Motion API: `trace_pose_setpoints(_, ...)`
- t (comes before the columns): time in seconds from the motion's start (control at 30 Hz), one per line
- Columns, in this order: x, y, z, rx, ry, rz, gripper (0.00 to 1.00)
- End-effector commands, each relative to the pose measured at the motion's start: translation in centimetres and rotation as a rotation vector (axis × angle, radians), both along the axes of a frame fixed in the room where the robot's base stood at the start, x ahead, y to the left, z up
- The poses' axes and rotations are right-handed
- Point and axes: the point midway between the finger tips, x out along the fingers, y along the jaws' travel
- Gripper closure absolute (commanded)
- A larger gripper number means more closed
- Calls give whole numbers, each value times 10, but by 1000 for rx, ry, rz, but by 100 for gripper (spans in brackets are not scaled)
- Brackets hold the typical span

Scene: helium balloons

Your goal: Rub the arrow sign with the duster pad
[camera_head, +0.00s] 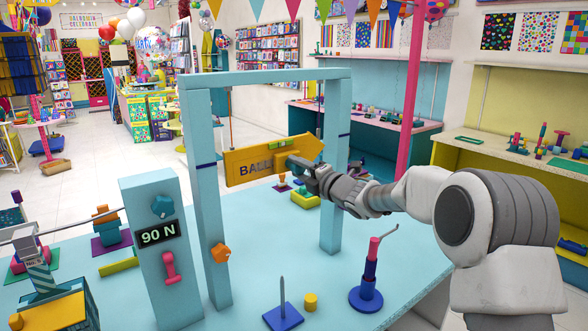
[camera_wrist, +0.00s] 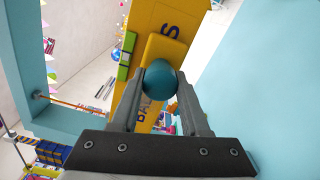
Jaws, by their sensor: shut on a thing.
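The arrow sign (camera_head: 245,168) is an orange-yellow board with dark letters, hanging inside a light blue frame and pointing right. It also shows in the wrist view (camera_wrist: 148,20). My gripper (camera_head: 300,165) is in front of the sign's middle, covering part of the lettering. In the wrist view, my gripper (camera_wrist: 160,90) is shut on the teal round knob of the duster pad (camera_wrist: 160,50). The pad's yellow-orange body lies beyond the knob, over the sign's face. It looks very close to the sign; I cannot tell whether they touch.
The light blue frame (camera_head: 205,200) stands around the sign on a light blue table (camera_head: 235,300). A panel reading 90 N (camera_head: 155,270) stands at left. A blue-based spike (camera_head: 283,316) and a pink-and-blue post (camera_head: 369,292) stand in front, below my arm.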

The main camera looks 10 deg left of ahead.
Motion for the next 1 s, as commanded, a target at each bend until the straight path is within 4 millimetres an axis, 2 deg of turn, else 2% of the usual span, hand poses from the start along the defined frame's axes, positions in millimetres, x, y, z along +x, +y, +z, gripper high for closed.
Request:
trace_pose_setpoints(0.23, 18, -13, 2, 0, 0, -2, 99)
trace_pose_setpoints(0.4, 24, -17, 0, -1, 0, -1, 99)
trace_pose_setpoints(0.67, 20, -16, -2, 0, 0, 0, 99)
trace_pose_setpoints(1.0, -1, 1, -3, 1, -2, 1, 99)
